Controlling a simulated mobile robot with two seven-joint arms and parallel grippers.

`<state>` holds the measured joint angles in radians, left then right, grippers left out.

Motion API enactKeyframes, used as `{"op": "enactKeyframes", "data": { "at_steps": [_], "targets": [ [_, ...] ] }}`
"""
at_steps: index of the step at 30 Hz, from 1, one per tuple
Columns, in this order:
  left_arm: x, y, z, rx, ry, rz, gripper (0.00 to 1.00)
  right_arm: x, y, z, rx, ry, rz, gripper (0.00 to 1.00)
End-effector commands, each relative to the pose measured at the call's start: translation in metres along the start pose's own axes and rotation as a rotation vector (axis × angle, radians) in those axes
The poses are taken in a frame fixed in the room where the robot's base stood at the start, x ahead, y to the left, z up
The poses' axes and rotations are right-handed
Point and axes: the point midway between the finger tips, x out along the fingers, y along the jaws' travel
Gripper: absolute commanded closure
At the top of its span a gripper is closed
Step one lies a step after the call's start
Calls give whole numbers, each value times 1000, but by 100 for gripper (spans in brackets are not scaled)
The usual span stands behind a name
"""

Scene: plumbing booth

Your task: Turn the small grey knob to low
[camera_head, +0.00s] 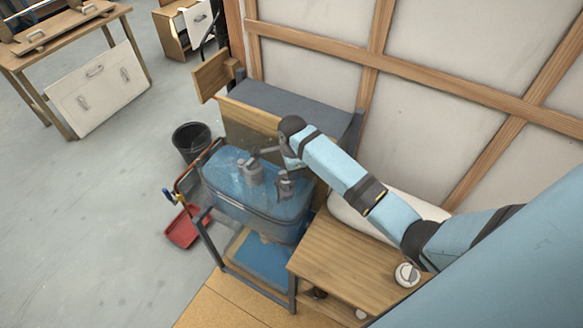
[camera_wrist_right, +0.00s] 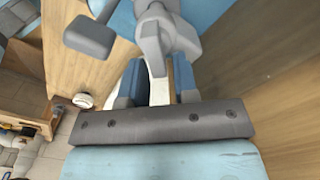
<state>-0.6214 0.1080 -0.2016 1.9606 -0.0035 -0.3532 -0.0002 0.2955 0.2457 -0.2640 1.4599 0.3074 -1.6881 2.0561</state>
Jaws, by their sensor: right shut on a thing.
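My right gripper (camera_head: 268,154) reaches over a blue see-through tub from the upper right. In the right wrist view its two blue fingers (camera_wrist_right: 158,84) are shut on a narrow grey part that looks like the small grey knob (camera_wrist_right: 156,58). This part joins a rounded grey body (camera_wrist_right: 170,28) beyond it. In the head view a grey fitting (camera_head: 251,173) stands at the tub, close to the gripper. The knob's setting and any marks cannot be read. My left gripper is not in view.
The blue tub (camera_head: 245,207) sits in a metal-framed stand. A wooden top (camera_head: 335,258) is at the right, with a round white item (camera_head: 407,274).

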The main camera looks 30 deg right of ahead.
Motion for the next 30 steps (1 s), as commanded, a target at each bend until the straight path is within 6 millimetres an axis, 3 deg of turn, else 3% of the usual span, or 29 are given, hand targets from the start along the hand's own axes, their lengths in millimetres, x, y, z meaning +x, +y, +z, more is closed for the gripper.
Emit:
{"op": "enactKeyframes", "data": {
  "at_steps": [18, 30],
  "targets": [
    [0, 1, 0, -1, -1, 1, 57, 0, 12, 4, 542, -3, 4, 96],
    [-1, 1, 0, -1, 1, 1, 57, 0, 14, 6, 710, -1, 2, 96]
  ]
}}
